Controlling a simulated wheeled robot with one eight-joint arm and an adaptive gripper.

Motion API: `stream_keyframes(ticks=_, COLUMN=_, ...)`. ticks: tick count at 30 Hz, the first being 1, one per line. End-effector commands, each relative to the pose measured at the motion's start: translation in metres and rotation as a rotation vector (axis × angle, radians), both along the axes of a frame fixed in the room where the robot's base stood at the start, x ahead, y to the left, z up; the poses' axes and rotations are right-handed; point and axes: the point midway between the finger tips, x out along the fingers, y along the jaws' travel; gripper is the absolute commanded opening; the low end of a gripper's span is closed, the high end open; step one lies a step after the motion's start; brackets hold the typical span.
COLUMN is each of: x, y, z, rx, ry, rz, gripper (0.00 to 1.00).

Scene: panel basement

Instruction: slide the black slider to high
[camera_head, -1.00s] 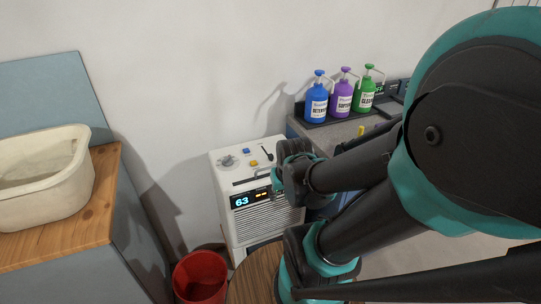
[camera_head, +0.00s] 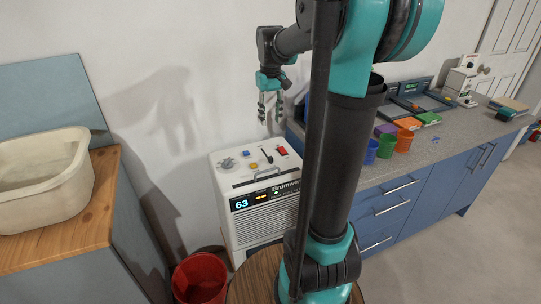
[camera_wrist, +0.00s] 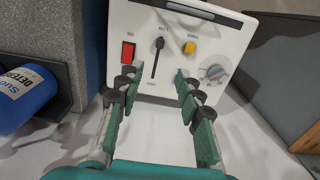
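The black slider (camera_head: 268,157) is on the top panel of a white appliance (camera_head: 258,225), between a yellow button and a red switch. In the wrist view, the slider (camera_wrist: 160,43) has its knob near the far end of a thin slot. The label beside that end looks like LOW, upside down; the label at the near end is too small to read surely. My gripper (camera_head: 270,119) is above the back of the panel, apart from it. In the wrist view, my gripper (camera_wrist: 155,76) is open and empty, its fingers either side of the slot's line.
A red switch (camera_wrist: 128,53), yellow button (camera_wrist: 189,47) and grey knob (camera_wrist: 213,72) flank the slider. The wall is close behind the appliance. A red bin (camera_head: 200,278) stands in front.

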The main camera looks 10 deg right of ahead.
Motion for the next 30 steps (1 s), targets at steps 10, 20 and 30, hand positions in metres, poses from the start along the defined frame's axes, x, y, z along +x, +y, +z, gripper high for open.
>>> stream_keyframes(ticks=10, x=0.0, y=0.0, z=-0.066, rx=0.0, ry=-0.002, rz=0.0, gripper=0.36)
stream_keyframes(ticks=20, x=0.0, y=0.0, z=-0.126, rx=0.0, ry=-0.003, rz=0.0, gripper=0.36)
stream_keyframes(ticks=30, x=-0.001, y=0.0, z=-0.16, rx=0.0, ry=-0.003, rz=0.0, gripper=0.36)
